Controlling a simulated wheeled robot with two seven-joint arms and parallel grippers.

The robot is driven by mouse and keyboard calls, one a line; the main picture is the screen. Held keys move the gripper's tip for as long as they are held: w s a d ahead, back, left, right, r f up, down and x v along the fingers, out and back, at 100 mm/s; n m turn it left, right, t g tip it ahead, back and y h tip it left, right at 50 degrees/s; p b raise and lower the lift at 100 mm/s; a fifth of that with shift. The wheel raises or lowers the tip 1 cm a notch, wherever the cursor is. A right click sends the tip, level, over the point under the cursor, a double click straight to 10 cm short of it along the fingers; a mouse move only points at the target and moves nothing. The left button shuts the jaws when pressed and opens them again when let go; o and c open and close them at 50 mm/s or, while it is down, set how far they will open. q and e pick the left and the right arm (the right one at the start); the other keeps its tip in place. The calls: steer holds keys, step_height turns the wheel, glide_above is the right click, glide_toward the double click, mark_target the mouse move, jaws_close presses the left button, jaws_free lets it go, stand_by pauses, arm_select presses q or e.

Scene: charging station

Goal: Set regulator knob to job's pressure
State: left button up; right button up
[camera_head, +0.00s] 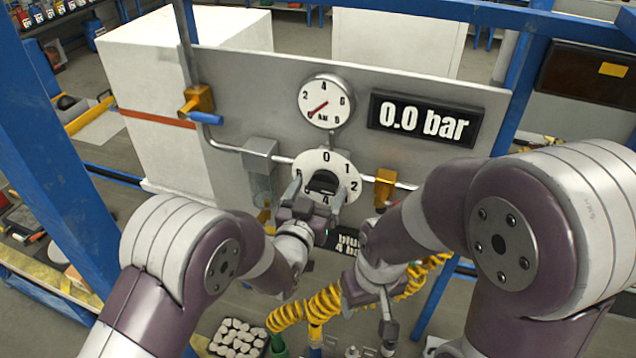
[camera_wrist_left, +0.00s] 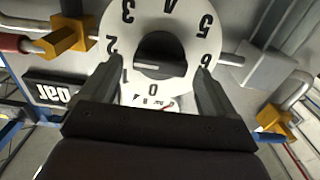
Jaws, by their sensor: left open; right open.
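The regulator knob (camera_head: 322,182) is black, in the middle of a white numbered dial (camera_head: 341,163) on the grey panel. In the left wrist view the knob (camera_wrist_left: 159,55) and the dial (camera_wrist_left: 166,20) appear with 0 at the bottom. My left gripper (camera_head: 318,190) is open in front of the dial, its fingers on either side of the knob with gaps. The display (camera_head: 425,119) reads 0.0 bar. The round gauge (camera_head: 326,101) has a red needle pointing lower left. A dark sign (camera_head: 346,241) below shows "blu" and "4 b", partly hidden by my arm. My right gripper (camera_head: 389,340) is open and empty, low, pointing down.
A yellow coiled hose (camera_head: 320,304) hangs below the panel, by my right gripper. A yellow valve with a blue handle (camera_head: 200,104) is on the pipe at upper left. A tray of several grey pieces (camera_head: 238,338) lies low. Blue frame posts (camera_head: 60,150) flank the panel.

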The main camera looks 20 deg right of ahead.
arm_select(q)
steer(key=shift+d, duration=0.1)
steer(key=shift+w, duration=0.1)
steer(key=c, duration=1.1)
steer(key=shift+o, duration=0.2)
steer(key=shift+f+m+b, duration=0.2)
steer(key=shift+m+b, duration=0.3)
steer(key=shift+b, duration=0.4)
steer(key=m+b, duration=0.5)
steer(key=b, duration=0.1)
steer(key=m+b, duration=0.3)
steer(key=b, duration=0.1)
steer(key=shift+d+f+m, duration=0.2)
steer(key=shift+f+m, duration=0.05)
steer(key=shift+m, duration=0.05)
steer(key=m+b, duration=0.3)
steer(key=m, duration=0.1)
steer(key=shift+s+b, duration=0.2)
steer(key=shift+b, duration=0.1)
steer(key=shift+m+b, duration=0.9)
steer(key=shift+m, duration=1.2)
